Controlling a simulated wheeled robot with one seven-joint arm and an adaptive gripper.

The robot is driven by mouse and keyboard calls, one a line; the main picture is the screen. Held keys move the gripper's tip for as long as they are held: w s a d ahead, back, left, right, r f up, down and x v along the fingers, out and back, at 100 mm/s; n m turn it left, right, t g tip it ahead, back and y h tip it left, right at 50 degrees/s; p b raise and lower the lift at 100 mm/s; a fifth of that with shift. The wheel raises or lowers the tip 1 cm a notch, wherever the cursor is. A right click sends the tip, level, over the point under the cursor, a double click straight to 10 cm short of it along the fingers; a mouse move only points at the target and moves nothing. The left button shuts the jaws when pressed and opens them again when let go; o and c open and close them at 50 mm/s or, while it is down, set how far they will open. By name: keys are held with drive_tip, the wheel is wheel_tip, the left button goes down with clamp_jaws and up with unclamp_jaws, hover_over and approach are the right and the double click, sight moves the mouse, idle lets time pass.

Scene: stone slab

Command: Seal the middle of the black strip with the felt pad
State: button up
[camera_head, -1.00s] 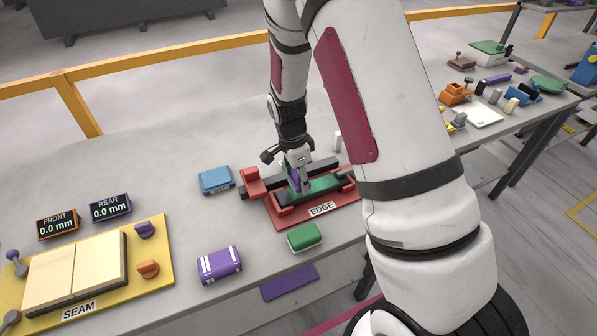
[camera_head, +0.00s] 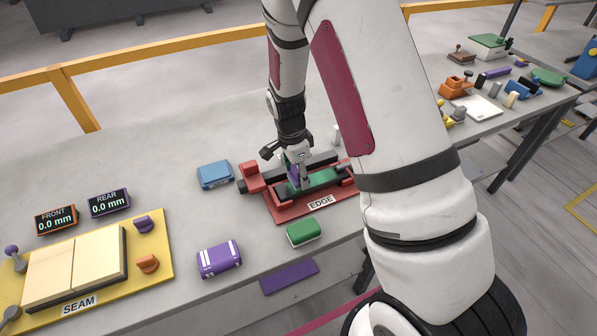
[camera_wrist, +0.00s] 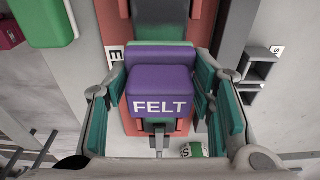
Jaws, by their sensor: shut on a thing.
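The felt pad (camera_wrist: 160,85) is a purple block marked FELT in the wrist view. My gripper (camera_head: 299,172) is shut on it, with teal finger pads on both sides. In the head view the pad shows as a purple patch (camera_head: 290,171) over the red EDGE fixture (camera_head: 290,211). I cannot tell whether the pad touches the strip.
A blue block (camera_head: 214,175) stands left of the fixture; a green block (camera_head: 303,233) and a purple striped block (camera_head: 219,259) stand in front. The yellow SEAM board (camera_head: 150,285) lies at left, below FRONT (camera_head: 55,220) and REAR (camera_head: 109,203) displays reading 0.0 mm.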

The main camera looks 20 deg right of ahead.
sight(327, 175)
drive_tip(key=shift+f, duration=0.8)
drive_tip(key=shift+d+r+b, duration=0.1)
drive_tip(key=shift+d+b, duration=0.2)
drive_tip(key=shift+d, duration=2.65)
drive_tip(key=shift+d+b, duration=0.35)
drive_tip(key=shift+d, duration=1.1)
drive_tip(key=shift+f, duration=0.2)
